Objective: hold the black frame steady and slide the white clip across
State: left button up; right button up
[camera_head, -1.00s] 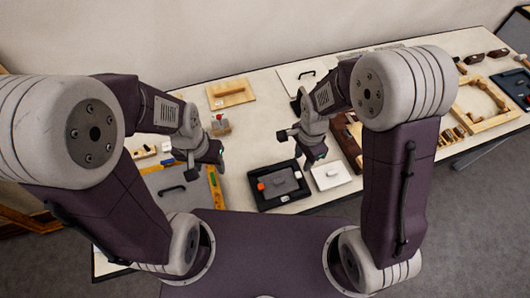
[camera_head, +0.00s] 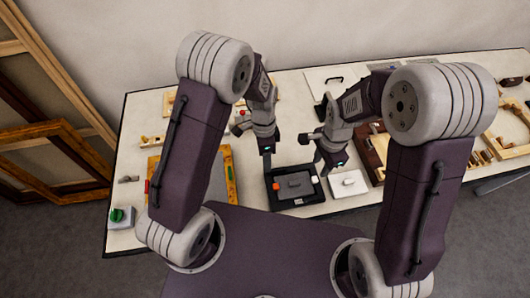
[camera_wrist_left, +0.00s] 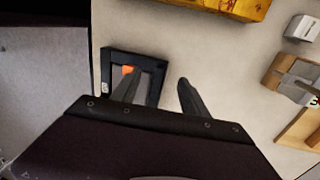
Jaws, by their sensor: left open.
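The black frame (camera_head: 282,203) lies on the table in front of me, with a grey plate (camera_head: 295,188) and an orange piece (camera_head: 277,186) inside. A small white piece at its right side (camera_head: 314,179) looks like the white clip. My left gripper (camera_head: 267,163) is over the frame's far left corner. In the left wrist view its open fingers (camera_wrist_left: 158,88) appear one over the frame (camera_wrist_left: 138,54), one beside it; contact cannot be told. My right gripper (camera_head: 325,168) is above the frame's right side, its fingers too small to read.
A white board with a knob (camera_head: 348,184) lies just right of the frame. A brown wooden case (camera_head: 372,155) is further right. A grey board with yellow edges (camera_head: 232,185) is to the left. A green item (camera_head: 121,216) stands at the table's left end.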

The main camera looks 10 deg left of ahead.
aim_at(266, 174)
pick_arm(q)
jog(key=f, duration=0.4)
jog(key=s+f, duration=0.1)
jog(key=f, duration=0.2)
jog(key=shift+d, duration=0.2)
jog(key=shift+r, duration=0.1)
grip_shut()
jog(key=shift+s, duration=0.15)
pick_arm(e)
jog(key=shift+o, duration=0.6)
